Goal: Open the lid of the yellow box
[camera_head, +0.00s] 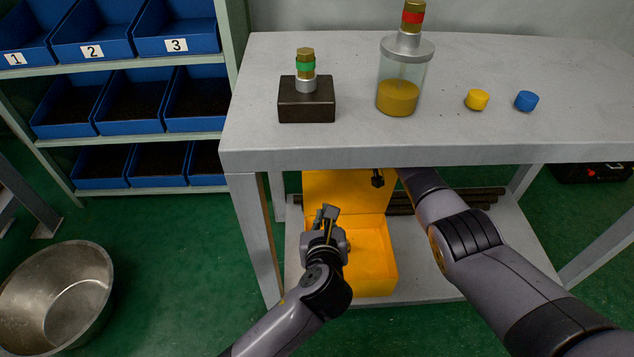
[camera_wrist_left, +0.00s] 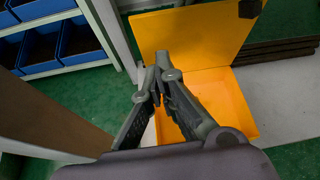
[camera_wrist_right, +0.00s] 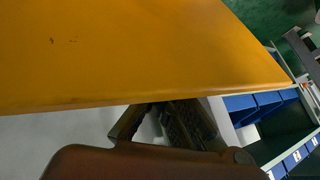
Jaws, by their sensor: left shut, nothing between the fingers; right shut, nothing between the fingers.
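The yellow box (camera_head: 372,262) sits on the lower shelf under the table, its open inside facing up. Its lid (camera_head: 345,190) stands raised at the far side, top partly hidden by the tabletop, with a dark latch (camera_head: 377,179) on it. The box (camera_wrist_left: 228,98) and raised lid (camera_wrist_left: 195,38) also show in the left wrist view. My left gripper (camera_head: 328,212) is shut and empty above the box's left part. My right arm reaches under the tabletop, which hides its gripper in the head view. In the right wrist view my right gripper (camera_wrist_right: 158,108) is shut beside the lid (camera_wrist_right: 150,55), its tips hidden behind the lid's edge.
The grey table (camera_head: 450,135) holds a dark block (camera_head: 306,103) with fittings, a glass jar (camera_head: 402,75), a yellow cap (camera_head: 477,99) and a blue cap (camera_head: 526,101). Dark pipes (camera_head: 470,197) lie on the lower shelf (camera_head: 420,285). A metal basin (camera_head: 60,295) stands left.

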